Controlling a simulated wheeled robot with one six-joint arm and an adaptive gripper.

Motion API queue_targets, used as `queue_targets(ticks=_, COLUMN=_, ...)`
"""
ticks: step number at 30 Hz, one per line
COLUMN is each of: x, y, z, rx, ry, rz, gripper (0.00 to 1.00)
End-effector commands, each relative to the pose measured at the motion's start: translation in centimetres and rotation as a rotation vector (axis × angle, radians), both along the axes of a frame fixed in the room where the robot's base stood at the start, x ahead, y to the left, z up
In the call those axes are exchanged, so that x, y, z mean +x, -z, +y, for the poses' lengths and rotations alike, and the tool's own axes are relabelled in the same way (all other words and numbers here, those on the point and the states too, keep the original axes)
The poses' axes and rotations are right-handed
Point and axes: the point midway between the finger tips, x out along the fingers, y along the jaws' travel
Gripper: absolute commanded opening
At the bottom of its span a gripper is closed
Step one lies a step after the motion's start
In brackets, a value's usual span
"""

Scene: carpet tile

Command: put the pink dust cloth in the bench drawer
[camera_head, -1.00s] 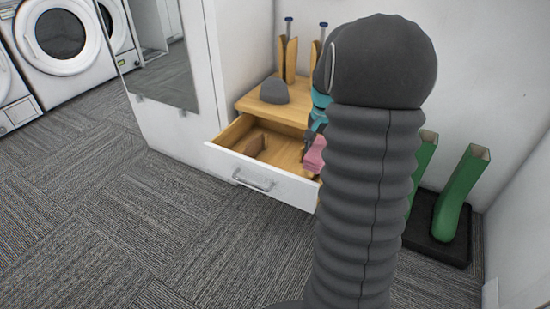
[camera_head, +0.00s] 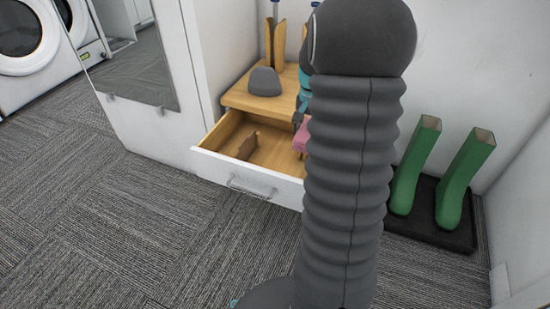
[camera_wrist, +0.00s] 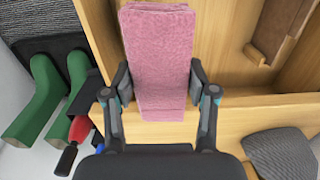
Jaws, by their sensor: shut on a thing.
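The pink dust cloth (camera_wrist: 160,50) is folded into a long strip and sits between the two fingers of my gripper (camera_wrist: 160,88), which is shut on it. In the head view only a sliver of the cloth (camera_head: 299,140) shows left of my arm, near the drawer's right rear, with part of my gripper (camera_head: 302,116) above it. The bench drawer (camera_head: 222,169) is pulled open, with a white front and wooden inside. In the wrist view the cloth overlaps the drawer (camera_wrist: 225,55). I cannot tell its height above the drawer floor.
A brown item (camera_head: 247,146) lies in the drawer's left part. A grey cap-like object (camera_head: 265,82) rests on the wooden bench top (camera_head: 285,103). Green boots (camera_head: 465,180) stand on a black tray (camera_head: 430,228) at right. A red-handled tool (camera_wrist: 77,132) shows near the boots in the wrist view.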

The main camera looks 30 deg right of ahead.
Motion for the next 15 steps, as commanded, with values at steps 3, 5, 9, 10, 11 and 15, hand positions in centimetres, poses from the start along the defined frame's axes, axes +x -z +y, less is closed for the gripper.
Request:
queue_targets(ticks=3, x=0.4, y=2.0, z=0.8, rx=0.001, ry=-0.017, rz=0.001, gripper=0.25)
queue_targets(ticks=5, x=0.5, y=3.1, z=0.9, rx=0.002, ry=-0.018, rz=0.001, gripper=0.25)
queue_targets(ticks=9, x=0.6, y=4.1, z=1.0, rx=0.001, ry=-0.018, rz=0.001, gripper=0.25)
queue_targets(ticks=10, x=0.7, y=4.2, z=1.1, rx=0.001, ry=-0.018, rz=0.001, gripper=0.25)
queue_targets(ticks=11, x=0.9, y=4.4, z=1.3, rx=0.001, ry=-0.019, rz=0.001, gripper=0.25)
queue_targets(ticks=15, x=2.3, y=5.8, z=3.0, rx=0.001, ry=-0.02, rz=0.002, gripper=0.25)
